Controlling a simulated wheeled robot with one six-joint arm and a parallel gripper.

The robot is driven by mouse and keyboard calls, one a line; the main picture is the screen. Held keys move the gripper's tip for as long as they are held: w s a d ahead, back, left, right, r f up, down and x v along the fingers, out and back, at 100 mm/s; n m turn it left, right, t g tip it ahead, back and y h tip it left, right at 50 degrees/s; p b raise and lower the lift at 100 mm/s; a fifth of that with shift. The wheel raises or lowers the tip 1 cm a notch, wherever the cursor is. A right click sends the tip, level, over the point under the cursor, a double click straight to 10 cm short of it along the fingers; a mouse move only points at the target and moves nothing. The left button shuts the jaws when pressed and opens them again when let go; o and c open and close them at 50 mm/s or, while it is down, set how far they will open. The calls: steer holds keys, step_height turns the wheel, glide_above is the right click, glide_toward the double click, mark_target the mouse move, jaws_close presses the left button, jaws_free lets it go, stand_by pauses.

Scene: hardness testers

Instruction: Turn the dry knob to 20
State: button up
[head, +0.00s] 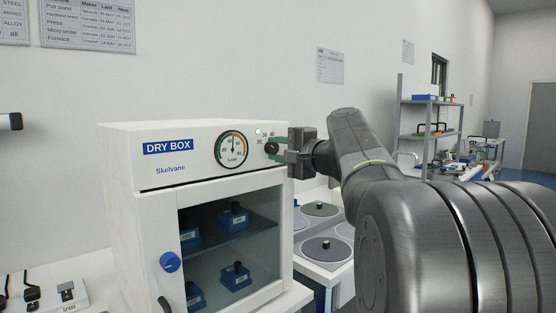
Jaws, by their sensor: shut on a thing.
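The dry box (120,150) is a white cabinet at left centre, with a blue label reading DRY BOX. Its dry knob (271,148) is small and dark, at the right end of the front panel, with small scale numbers around it. My gripper (280,149) reaches in from the right and is shut on the knob. The fingers partly cover the knob and the right part of its scale. I cannot read where the knob points.
A round gauge (232,149) sits left of the knob. Below is a glass door with a blue door knob (170,262); blue blocks stand on shelves inside. A bench with round grey plates (326,247) stands to the right, partly behind my arm.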

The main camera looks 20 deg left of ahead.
steer(key=shift+n+b, duration=0.3)
steer(key=shift+n, duration=0.2)
steer(key=o, duration=1)
steer(key=shift+c, duration=0.2)
steer(key=v, duration=1.4)
steer(key=shift+w+a, duration=0.1)
steer(key=shift+a, duration=0.1)
steer(key=x, duration=1.3)
steer(key=shift+w+a, duration=0.1)
steer(key=shift+a, duration=0.15)
